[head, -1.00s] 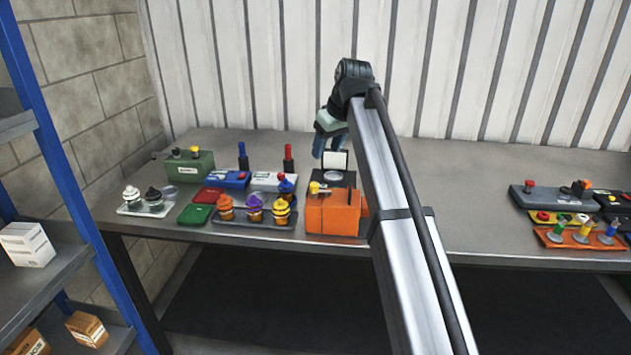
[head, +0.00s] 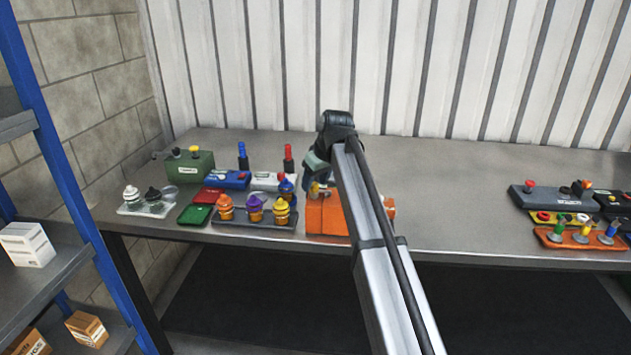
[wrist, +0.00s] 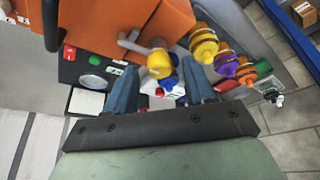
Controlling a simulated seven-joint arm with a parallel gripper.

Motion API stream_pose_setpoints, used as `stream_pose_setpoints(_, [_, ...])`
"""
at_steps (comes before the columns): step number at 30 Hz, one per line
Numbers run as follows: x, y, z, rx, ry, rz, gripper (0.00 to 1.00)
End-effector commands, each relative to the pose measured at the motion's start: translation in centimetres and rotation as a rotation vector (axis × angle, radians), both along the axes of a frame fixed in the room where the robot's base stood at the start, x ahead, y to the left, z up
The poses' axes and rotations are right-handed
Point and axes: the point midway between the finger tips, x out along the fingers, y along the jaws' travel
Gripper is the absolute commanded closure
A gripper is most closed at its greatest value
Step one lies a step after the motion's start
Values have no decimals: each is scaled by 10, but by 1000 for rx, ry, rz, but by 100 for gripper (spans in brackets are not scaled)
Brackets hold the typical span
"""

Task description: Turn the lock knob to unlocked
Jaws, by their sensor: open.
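An orange box (head: 325,220) stands near the table's front edge, partly hidden by my arm. It also fills the top of the wrist view (wrist: 110,20). A yellow knob (wrist: 160,64) with a grey bent handle beside it (wrist: 132,44) is on this box. My gripper (wrist: 160,76) is open, its two blue fingers on either side of the yellow knob in the picture. In the head view, my gripper (head: 316,182) is low over the box. I cannot tell whether the fingers touch the knob, nor read its lock position.
A black panel with a round dial (wrist: 92,82), a red button and a green button lies beside the box. A tray of orange, purple and yellow knobs (head: 240,222) stands left of it. The table to the right (head: 450,200) is clear up to more control panels.

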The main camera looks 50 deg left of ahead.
Motion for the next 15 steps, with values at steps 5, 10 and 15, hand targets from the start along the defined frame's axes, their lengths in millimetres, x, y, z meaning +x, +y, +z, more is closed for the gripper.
stream_pose_setpoints(5, [0, 2, -4, 0, 0, 0, 46])
stream_pose_setpoints(10, [0, 1, -4, 0, 0, 0, 46])
stream_pose_setpoints(15, [0, 1, -3, 0, 0, 0, 60])
